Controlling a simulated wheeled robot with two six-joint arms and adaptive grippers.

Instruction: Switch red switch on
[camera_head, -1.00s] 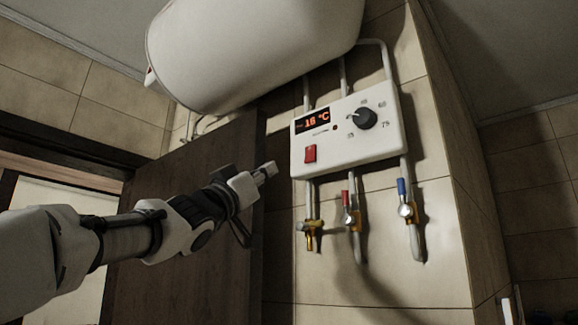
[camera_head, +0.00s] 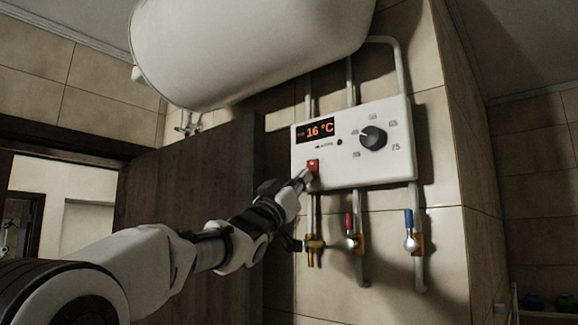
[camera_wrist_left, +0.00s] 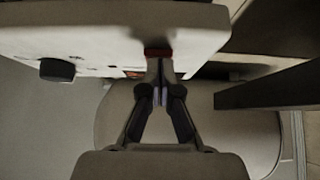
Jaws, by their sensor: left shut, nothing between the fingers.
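The red switch (camera_head: 313,165) sits at the lower left of the white control panel (camera_head: 350,172), below a lit display (camera_head: 315,131) reading 16 °C. My left gripper (camera_head: 305,176) is shut and empty. Its fingertips are at the lower part of the switch and hide some of it. In the left wrist view the closed fingertips (camera_wrist_left: 160,64) meet the red switch (camera_wrist_left: 158,52), seemingly touching it. The exact contact cannot be told. My right gripper is not in view.
A dark dial (camera_head: 373,138) is on the panel's right. Pipes with a red-handled valve (camera_head: 349,222) and a blue-handled valve (camera_head: 408,218) hang below. A white tank (camera_head: 245,50) is above. A dark door (camera_head: 190,190) stands behind my left arm.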

